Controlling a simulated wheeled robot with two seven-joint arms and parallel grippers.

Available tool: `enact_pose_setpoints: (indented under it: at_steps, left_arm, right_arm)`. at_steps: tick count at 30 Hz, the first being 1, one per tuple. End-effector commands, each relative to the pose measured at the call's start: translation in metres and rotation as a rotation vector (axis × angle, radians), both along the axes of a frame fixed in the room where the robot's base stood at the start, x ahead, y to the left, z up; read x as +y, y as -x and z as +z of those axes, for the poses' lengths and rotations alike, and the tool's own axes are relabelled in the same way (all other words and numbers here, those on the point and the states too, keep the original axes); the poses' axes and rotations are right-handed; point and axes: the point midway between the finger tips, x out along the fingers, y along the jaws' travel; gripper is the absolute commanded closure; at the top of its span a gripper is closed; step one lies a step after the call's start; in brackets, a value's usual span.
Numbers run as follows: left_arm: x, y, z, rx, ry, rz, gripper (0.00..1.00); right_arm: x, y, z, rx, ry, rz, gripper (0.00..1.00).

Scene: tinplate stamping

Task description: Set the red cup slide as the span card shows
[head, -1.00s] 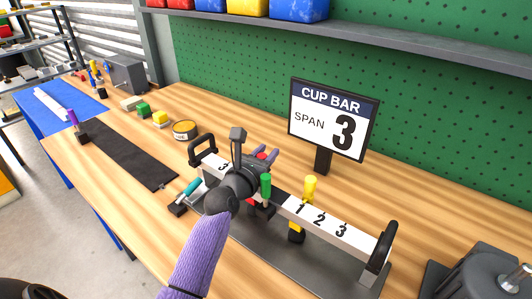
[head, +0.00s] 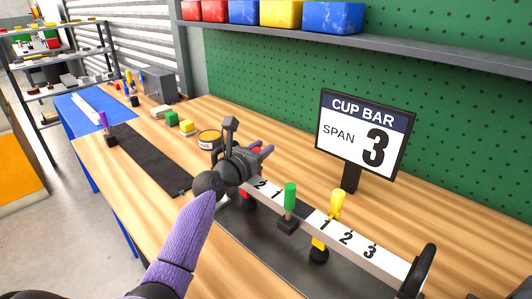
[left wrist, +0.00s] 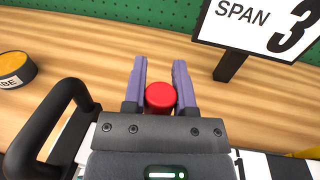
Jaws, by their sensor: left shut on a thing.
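The span card (head: 361,139) reads CUP BAR, SPAN 3. The white bar (head: 385,261) carries the marks 1, 2, 3 on its right half; 2 and 1 show on its left half. My left gripper (head: 266,150) is over the bar's left part, left of that 2. In the left wrist view its fingers (left wrist: 160,75) are shut on the red cup slide (left wrist: 160,95), seen as a round red top. A yellow slide (head: 338,205) sits at the right 1. A green-handled piece (head: 290,197) stands near the bar's middle. The left 3 is hidden. My right gripper is out of view.
Black loop handles end the bar, one at the right (head: 421,270), one in the left wrist view (left wrist: 45,130). A round yellow-topped tin (head: 209,140) stands behind the gripper. A dark mat (head: 150,160) lies left. The table behind the bar is mostly clear.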

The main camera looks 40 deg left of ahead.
Motion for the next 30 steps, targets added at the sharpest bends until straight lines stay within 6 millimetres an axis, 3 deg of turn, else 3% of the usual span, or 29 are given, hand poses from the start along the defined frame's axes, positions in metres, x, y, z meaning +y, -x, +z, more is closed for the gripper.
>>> enact_pose_setpoints:
  at_steps: [2,3,7,17,30]
  left_arm:
    - [0.002,0.000,0.001,-0.003,-0.003,0.007,1.00]
    - [0.002,0.000,0.002,-0.003,-0.003,0.007,0.57]
    - [0.002,0.000,0.002,-0.003,-0.002,0.006,0.30]
    - [0.001,0.004,0.002,-0.003,-0.001,0.004,0.30]
    - [-0.005,0.088,0.002,-0.002,0.000,0.006,0.30]
  right_arm:
    - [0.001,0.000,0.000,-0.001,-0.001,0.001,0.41]
    - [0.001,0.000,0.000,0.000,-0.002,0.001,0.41]
    - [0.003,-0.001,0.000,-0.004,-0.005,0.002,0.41]
    - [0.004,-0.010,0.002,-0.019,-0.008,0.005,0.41]
    - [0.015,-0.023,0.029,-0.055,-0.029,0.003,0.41]
